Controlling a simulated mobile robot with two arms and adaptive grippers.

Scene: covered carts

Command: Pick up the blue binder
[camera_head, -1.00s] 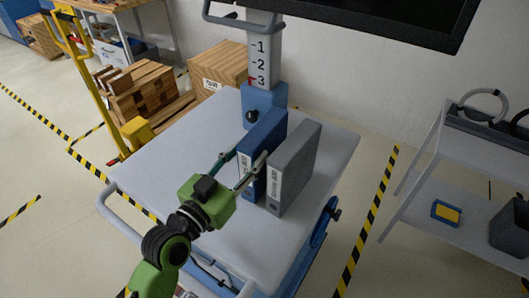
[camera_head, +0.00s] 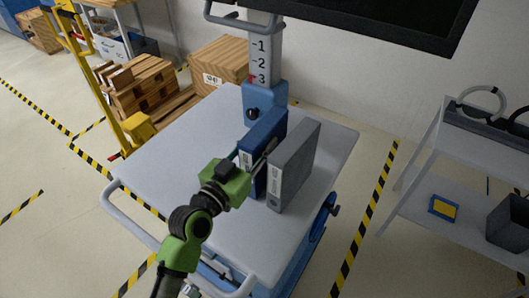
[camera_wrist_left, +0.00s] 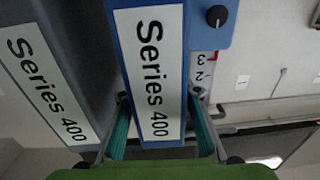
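The blue binder (camera_head: 264,135) stands upright on the light grey cart top (camera_head: 165,150), its labelled spine toward me. The grey binder (camera_head: 296,167) stands beside it on the right. My left gripper (camera_head: 252,153) is open around the blue binder, one finger on each side. In the left wrist view, the blue binder's "Series 400" spine (camera_wrist_left: 152,75) is between the two teal fingers (camera_wrist_left: 160,118). I cannot tell if they touch it. My right gripper is not in view.
A blue-and-grey column (camera_head: 264,92) with a dark screen (camera_head: 370,15) above stands behind the binders. The cart's left side is clear. A grey shelf cart (camera_head: 440,170) stands at right; wooden crates (camera_head: 140,90) and a yellow pallet jack (camera_head: 138,128) are at left.

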